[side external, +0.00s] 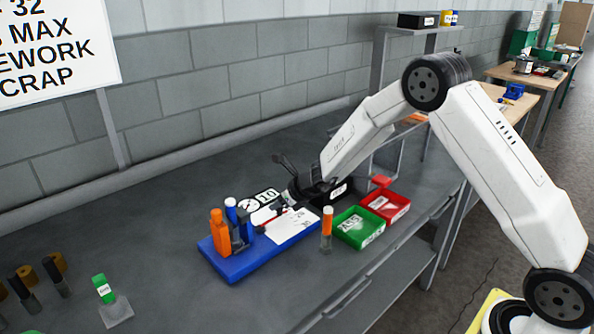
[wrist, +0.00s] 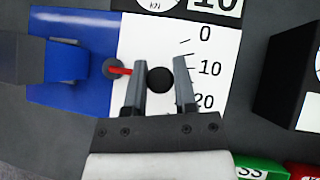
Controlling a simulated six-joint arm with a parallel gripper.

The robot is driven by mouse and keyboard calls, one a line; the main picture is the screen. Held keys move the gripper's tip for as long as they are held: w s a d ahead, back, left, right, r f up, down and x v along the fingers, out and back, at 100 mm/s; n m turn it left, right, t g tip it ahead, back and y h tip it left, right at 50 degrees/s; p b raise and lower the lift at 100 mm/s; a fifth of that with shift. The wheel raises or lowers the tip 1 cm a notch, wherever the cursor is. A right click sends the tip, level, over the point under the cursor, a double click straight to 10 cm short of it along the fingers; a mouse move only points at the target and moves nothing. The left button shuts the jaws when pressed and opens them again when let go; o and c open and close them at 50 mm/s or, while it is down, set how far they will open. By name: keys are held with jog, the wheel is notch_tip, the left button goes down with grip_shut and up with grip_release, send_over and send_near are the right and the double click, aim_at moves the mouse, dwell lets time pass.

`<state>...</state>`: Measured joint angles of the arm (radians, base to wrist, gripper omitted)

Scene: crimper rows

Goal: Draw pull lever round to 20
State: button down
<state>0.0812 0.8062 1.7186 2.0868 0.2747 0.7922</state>
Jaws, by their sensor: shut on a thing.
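The pull lever shows in the wrist view as a dark round pivot, a red arm (wrist: 123,71) and a black ball knob (wrist: 160,81). The white scale plate (wrist: 205,45) is marked 0, 10 and 20. The red arm points right and slightly down, roughly toward 10; a finger hides part of the ticks, so the exact reading is unclear. My gripper (wrist: 160,66) is shut on the knob, one finger on each side. In the side view my gripper (side external: 292,196) is over the scale end of the blue base (side external: 232,268), and the knob is not clear.
A dial and a "10" sign (side external: 266,196) stand behind the plate.

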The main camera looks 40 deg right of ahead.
jog(key=shift+r, duration=0.1)
dwell(0.4)
jog(key=shift+c, duration=2)
grip_release()
jog(key=shift+s, duration=0.1)
jog(key=v, duration=0.7)
jog(key=shift+s+r, duration=0.2)
jog(key=shift+s, duration=0.15)
